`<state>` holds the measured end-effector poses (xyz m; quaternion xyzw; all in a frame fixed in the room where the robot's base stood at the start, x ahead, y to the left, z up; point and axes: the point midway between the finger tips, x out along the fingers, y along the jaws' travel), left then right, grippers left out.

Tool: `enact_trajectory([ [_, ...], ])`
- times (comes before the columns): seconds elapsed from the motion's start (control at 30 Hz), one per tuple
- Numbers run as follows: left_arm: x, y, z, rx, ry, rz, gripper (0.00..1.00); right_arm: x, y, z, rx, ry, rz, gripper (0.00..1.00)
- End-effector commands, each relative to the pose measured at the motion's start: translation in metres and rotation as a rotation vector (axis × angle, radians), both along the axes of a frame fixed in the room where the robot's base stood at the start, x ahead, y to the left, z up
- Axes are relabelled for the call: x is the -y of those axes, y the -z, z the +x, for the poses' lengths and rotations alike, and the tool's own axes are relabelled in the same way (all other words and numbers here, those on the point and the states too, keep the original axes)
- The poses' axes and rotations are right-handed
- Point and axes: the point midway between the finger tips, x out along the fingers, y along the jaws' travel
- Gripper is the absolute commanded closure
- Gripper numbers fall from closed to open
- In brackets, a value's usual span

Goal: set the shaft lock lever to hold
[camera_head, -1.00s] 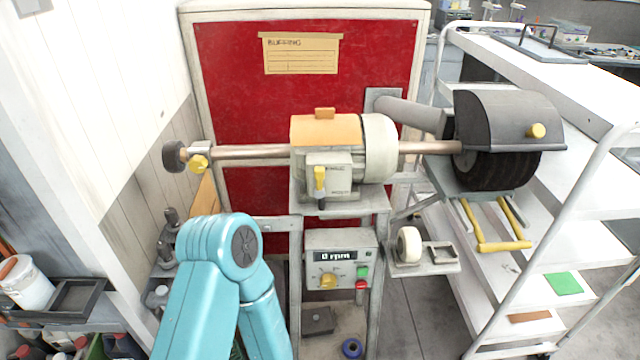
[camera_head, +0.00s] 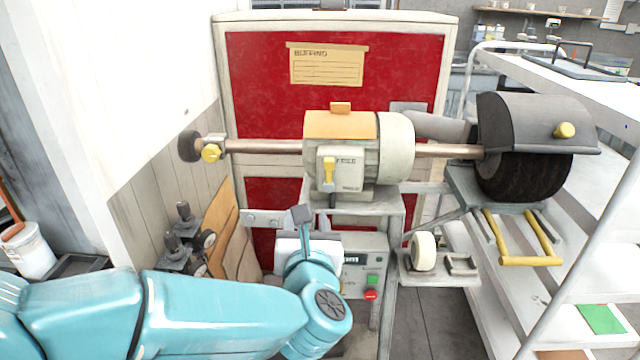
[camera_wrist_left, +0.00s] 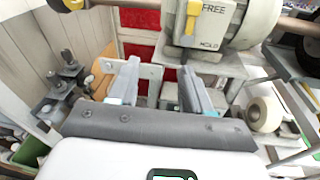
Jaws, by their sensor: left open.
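The shaft lock lever (camera_head: 328,172) is a small yellow handle on a pale plate on the front of the buffing motor (camera_head: 345,150). It stands upright, its broad end up beside the word FREE. In the left wrist view the lever (camera_wrist_left: 192,18) is at the top edge, with HOLD marked below it. My left gripper (camera_head: 312,218) is below the motor plate, apart from the lever. Its two fingers (camera_wrist_left: 160,75) are spread and empty in the wrist view. My wrist hides part of the control box. My right gripper is out of view.
The control box (camera_head: 365,270) has a red button (camera_head: 371,295). A white shelf cart (camera_head: 560,290) stands at the right.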

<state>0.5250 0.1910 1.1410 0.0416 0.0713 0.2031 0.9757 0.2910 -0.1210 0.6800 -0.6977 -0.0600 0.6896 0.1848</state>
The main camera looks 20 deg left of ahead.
Motion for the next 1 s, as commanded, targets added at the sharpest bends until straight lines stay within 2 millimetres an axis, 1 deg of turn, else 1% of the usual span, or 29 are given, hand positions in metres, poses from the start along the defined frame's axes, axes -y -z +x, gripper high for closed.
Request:
enact_trajectory([
  [0.03,0.010,-0.011,-0.006,0.048,0.025,-0.022,0.51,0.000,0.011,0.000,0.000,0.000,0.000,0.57],
  [0.1,0.021,-0.028,-0.013,0.095,0.060,-0.040,0.51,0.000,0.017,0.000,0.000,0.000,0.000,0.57],
  [0.2,0.034,-0.042,-0.022,0.138,0.100,-0.057,0.51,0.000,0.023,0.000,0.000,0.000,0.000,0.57],
  [0.3,0.044,-0.047,-0.025,0.154,0.126,-0.062,0.51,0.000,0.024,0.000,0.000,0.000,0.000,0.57],
  [0.37,0.046,-0.048,-0.022,0.153,0.133,-0.061,0.51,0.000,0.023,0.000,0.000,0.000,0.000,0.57],
  [0.47,0.043,-0.050,-0.009,0.152,0.131,-0.060,0.51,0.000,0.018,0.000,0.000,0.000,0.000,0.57],
  [0.57,0.037,-0.050,0.010,0.150,0.129,-0.059,0.51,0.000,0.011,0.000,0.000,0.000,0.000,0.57],
  [0.8,0.022,-0.051,0.066,0.150,0.128,-0.059,0.51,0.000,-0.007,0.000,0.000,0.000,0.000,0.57],
  [0.9,0.016,-0.050,0.087,0.149,0.129,-0.058,0.51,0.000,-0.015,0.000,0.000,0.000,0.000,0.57],
  [1.0,0.011,-0.050,0.105,0.151,0.128,-0.059,0.51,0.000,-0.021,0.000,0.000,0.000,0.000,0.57],
])
